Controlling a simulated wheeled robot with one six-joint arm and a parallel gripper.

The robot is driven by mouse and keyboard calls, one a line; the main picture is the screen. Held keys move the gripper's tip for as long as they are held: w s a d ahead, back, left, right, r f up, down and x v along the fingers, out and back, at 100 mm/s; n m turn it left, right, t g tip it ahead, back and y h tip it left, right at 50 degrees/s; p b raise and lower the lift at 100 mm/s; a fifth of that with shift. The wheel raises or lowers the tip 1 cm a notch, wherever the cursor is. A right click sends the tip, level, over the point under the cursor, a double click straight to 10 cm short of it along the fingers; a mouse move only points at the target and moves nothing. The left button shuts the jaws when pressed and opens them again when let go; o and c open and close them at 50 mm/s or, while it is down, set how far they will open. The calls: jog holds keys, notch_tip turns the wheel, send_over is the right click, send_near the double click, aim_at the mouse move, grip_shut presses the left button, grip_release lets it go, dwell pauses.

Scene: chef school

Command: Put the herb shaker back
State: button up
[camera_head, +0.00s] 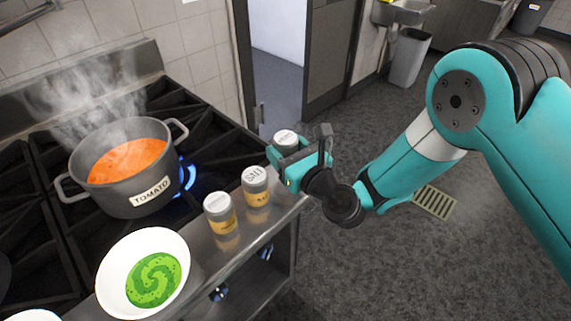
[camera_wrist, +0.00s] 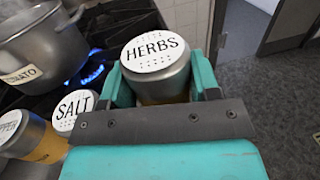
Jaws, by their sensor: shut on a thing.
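The herb shaker (camera_wrist: 156,62), with a white lid reading HERBS, is upright between the fingers of my gripper (camera_wrist: 163,82). In the head view my gripper (camera_head: 292,160) is shut on it at the far right corner of the stove's front ledge, and the shaker's lid (camera_head: 286,138) shows above the fingers. The salt shaker (camera_head: 256,186) stands on the ledge just left of my gripper, and the pepper shaker (camera_head: 220,213) stands left of that. The herb shaker's base is hidden, so I cannot tell whether it touches the ledge.
A steaming pot labelled TOMATO (camera_head: 127,165) sits on the stove (camera_head: 55,225) beside a lit blue flame. A white bowl with green contents (camera_head: 143,272) stands at the front left of the ledge (camera_head: 232,250). Open floor (camera_head: 370,260) lies to the right.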

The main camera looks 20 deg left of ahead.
jog(key=shift+f, duration=1.75)
jog(key=shift+f+b, duration=0.1)
jog(key=shift+b, duration=0.2)
jog(key=o, duration=1)
jog(key=shift+o, duration=0.2)
